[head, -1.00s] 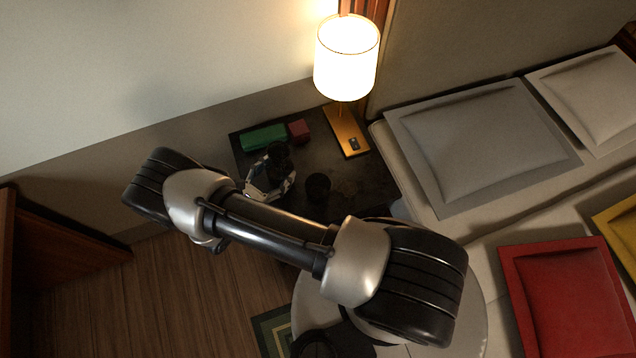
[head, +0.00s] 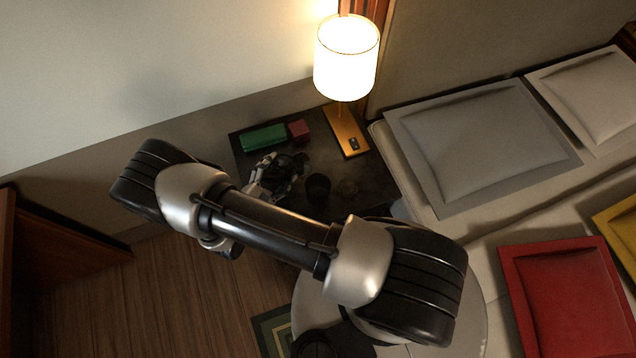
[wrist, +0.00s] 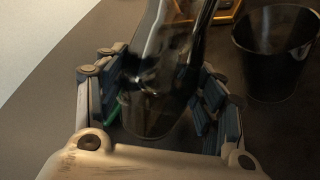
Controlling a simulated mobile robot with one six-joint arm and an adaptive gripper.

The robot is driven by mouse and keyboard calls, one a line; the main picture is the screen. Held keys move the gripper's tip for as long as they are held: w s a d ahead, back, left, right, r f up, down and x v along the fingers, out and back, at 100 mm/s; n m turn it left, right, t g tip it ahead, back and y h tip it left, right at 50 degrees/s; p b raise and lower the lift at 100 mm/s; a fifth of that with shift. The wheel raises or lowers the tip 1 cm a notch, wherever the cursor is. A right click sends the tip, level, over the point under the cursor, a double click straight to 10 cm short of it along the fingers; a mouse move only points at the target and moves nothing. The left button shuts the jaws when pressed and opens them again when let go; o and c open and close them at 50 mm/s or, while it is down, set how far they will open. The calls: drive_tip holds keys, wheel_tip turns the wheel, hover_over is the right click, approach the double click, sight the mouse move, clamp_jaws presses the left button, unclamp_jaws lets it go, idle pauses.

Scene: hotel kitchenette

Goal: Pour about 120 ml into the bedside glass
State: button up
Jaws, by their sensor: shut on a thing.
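My gripper (wrist: 160,95) is shut on a dark, see-through glass vessel (wrist: 155,112). In the wrist view the vessel stands between the two blue-padded fingers, its body reaching up out of the top of the frame. In the head view my gripper (head: 274,178) is over the dark nightstand, and the vessel is small, dark and hard to make out. A dark tumbler, the likely bedside glass (head: 318,187), stands just right of my gripper. It also shows upright at the right of the wrist view (wrist: 272,62), apart from the vessel. I cannot tell the liquid level in either.
A lit lamp (head: 346,62) on a brass base stands at the back of the nightstand (head: 372,185). A green box (head: 263,138) and a small red box (head: 299,130) lie at the back left. A faint round object (head: 348,188) is right of the tumbler. The bed is at right.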

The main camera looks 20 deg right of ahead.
sight(274, 165)
drive_tip(key=shift+w+a+f+m+t+y, duration=0.15)
drive_tip(key=shift+m+t, duration=0.1)
drive_tip(key=shift+m, duration=0.25)
drive_tip(key=shift+w+a+f+m+t+y, duration=0.15)
drive_tip(key=shift+m+t, duration=0.1)
drive_tip(key=shift+m, duration=0.25)
drive_tip(key=shift+w+a+r+m, duration=0.15)
drive_tip(key=shift+r+m, duration=0.55)
drive_tip(key=shift+r, duration=0.15)
drive_tip(key=shift+t, duration=0.3)
drive_tip(key=shift+m+y, duration=0.4)
drive_tip(key=shift+m, duration=0.2)
drive_tip(key=shift+r, duration=0.3)
drive_tip(key=shift+s+d+r+m+t+p, duration=0.2)
drive_tip(key=shift+r+m+t+p, duration=0.1)
drive_tip(key=shift+m+p, duration=0.15)
drive_tip(key=shift+r+m, duration=0.35)
drive_tip(key=shift+r, duration=0.1)
idle(0.7)
